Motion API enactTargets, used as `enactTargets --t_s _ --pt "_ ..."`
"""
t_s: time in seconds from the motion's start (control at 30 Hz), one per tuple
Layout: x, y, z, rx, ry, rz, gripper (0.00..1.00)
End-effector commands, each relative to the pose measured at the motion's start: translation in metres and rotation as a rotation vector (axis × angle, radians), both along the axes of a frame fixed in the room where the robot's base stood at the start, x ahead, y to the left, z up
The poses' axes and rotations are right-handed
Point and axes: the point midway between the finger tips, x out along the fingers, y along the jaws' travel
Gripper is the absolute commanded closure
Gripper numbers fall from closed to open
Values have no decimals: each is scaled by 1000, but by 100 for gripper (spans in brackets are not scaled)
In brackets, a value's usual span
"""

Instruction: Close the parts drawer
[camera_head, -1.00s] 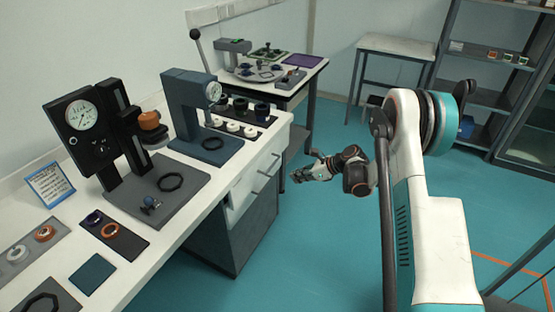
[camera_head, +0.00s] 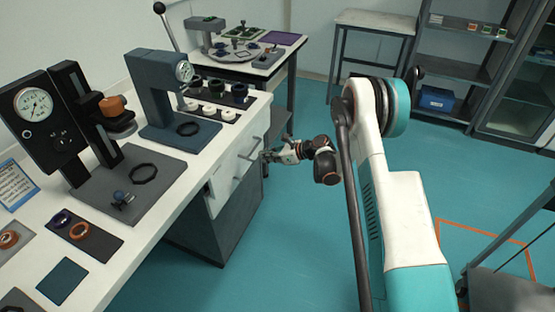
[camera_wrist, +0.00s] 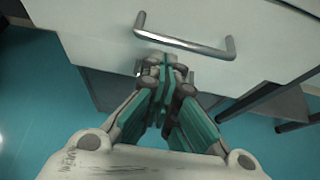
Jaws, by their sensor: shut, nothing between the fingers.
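The parts drawer has a white front (camera_head: 226,180) in the cabinet under the long bench, with a metal bar handle (camera_head: 249,150). In the wrist view the white front (camera_wrist: 85,30) fills the upper part, with its handle (camera_wrist: 185,42) running across. How far the drawer stands out is hard to tell. My gripper (camera_head: 266,156) is at the drawer front, from the right. In the wrist view my gripper (camera_wrist: 163,72) is shut and empty, its fingertips just below the handle and close to the front. Whether they touch it is unclear.
The bench top (camera_head: 150,215) carries a dial gauge stand (camera_head: 62,120), a blue press (camera_head: 165,100) and ring trays. A second table (camera_head: 290,45) stands behind, with shelves (camera_head: 470,70) at the back right. The teal floor (camera_head: 300,240) right of the cabinet is clear.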

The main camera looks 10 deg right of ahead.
Motion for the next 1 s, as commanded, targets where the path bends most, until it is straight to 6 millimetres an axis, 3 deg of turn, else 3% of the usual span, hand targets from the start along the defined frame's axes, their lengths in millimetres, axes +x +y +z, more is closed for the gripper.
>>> enactTargets --t_s 0.2,0.67,1.0 --pt "11 17 -5 -1 1 0 100" --pt "15 21 -4 -1 1 0 100" --pt "42 58 -5 -1 1 1 100"
